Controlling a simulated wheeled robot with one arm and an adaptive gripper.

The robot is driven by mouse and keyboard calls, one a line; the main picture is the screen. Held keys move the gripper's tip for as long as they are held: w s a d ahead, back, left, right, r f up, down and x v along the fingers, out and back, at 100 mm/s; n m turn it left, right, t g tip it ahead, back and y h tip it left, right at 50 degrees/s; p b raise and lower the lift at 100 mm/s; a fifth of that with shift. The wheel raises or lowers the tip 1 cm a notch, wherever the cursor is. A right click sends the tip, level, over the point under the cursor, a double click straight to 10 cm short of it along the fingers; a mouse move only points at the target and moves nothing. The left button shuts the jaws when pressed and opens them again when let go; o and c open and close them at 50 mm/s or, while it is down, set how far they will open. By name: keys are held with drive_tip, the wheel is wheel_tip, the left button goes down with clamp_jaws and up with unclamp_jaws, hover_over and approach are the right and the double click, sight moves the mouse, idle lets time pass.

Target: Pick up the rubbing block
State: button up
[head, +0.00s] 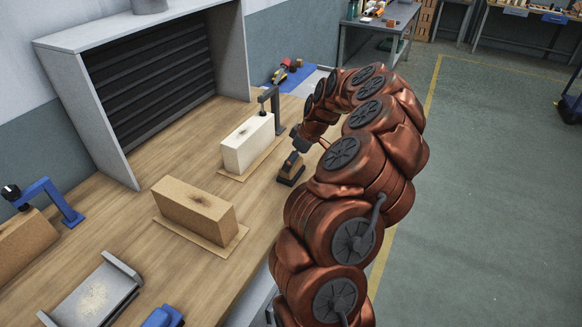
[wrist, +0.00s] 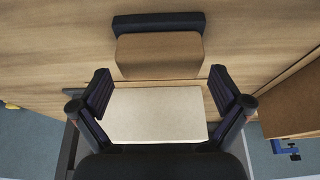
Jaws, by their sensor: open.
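The rubbing block (head: 290,170), a small brown block on a dark base, rests on the wooden bench near its front edge, right of the cream brick (head: 247,148). My gripper (head: 298,143) is just above it in the head view, partly hidden by my arm. In the wrist view the rubbing block (wrist: 159,55) lies ahead of the fingertips, with its dark base along the far side. My gripper (wrist: 160,76) is open there, one finger on each side, with nothing held. The cream brick (wrist: 155,112) shows below, between the fingers in the picture.
A dark post clamp (head: 275,108) stands beside the cream brick. A tan brick (head: 195,212) sits on a board nearby, and a blue clamp (head: 55,200) is at left. A grey tray (head: 95,295) lies at the front. The bench between rubbing block and tan brick is mostly clear.

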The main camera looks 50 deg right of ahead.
drive_tip(key=shift+p+x, duration=0.4)
drive_tip(key=shift+x, duration=1)
drive_tip(key=c, duration=1)
